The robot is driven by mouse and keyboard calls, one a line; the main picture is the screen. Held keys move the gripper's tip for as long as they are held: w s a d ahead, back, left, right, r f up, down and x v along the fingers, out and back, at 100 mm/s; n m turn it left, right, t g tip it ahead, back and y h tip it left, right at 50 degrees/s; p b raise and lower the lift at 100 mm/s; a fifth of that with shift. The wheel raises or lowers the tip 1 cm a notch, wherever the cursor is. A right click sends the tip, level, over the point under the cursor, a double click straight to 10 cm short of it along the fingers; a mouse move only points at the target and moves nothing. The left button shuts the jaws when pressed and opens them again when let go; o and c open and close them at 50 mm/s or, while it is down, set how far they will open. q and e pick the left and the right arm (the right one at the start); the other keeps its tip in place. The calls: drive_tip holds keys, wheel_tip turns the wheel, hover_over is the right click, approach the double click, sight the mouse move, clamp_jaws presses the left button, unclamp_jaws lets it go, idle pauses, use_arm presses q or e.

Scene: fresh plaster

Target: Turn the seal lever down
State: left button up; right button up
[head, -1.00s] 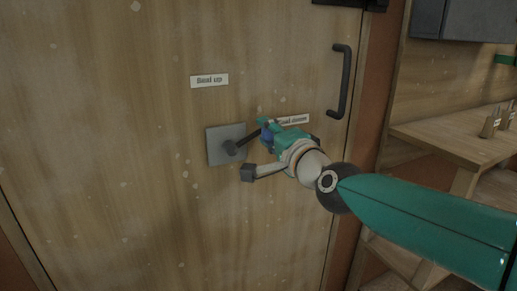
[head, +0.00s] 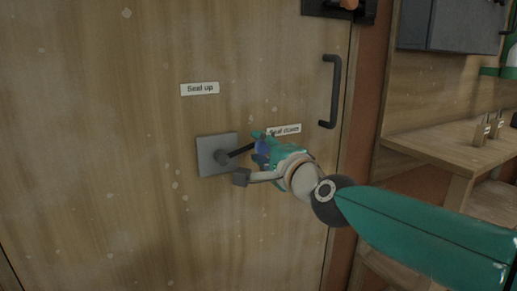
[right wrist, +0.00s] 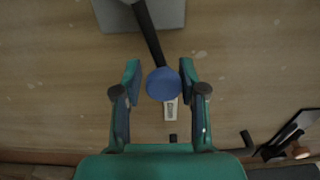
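The seal lever (head: 238,151) is a dark rod on a grey square plate (head: 205,160) on a wooden door. It points right and slightly up, and ends in a blue ball knob (head: 262,148). My teal right gripper (head: 261,149) is at the knob. In the right wrist view, the open fingers of the right gripper (right wrist: 160,72) stand on either side of the blue knob (right wrist: 163,84), with small gaps showing. A "Seal up" label (head: 200,89) is above the plate. A "Seal down" label (head: 284,130) is just above my gripper. My left gripper is out of view.
A dark door handle (head: 331,92) stands upright at the door's right edge. A dark fitting (head: 340,8) is at the top. A wooden bench (head: 440,150) with small items and a grey cabinet (head: 450,24) are to the right. The door below the plate is clear.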

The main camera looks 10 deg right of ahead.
drive_tip(key=shift+o, duration=1.1)
drive_tip(key=shift+f, duration=0.1)
drive_tip(key=v, duration=1.2)
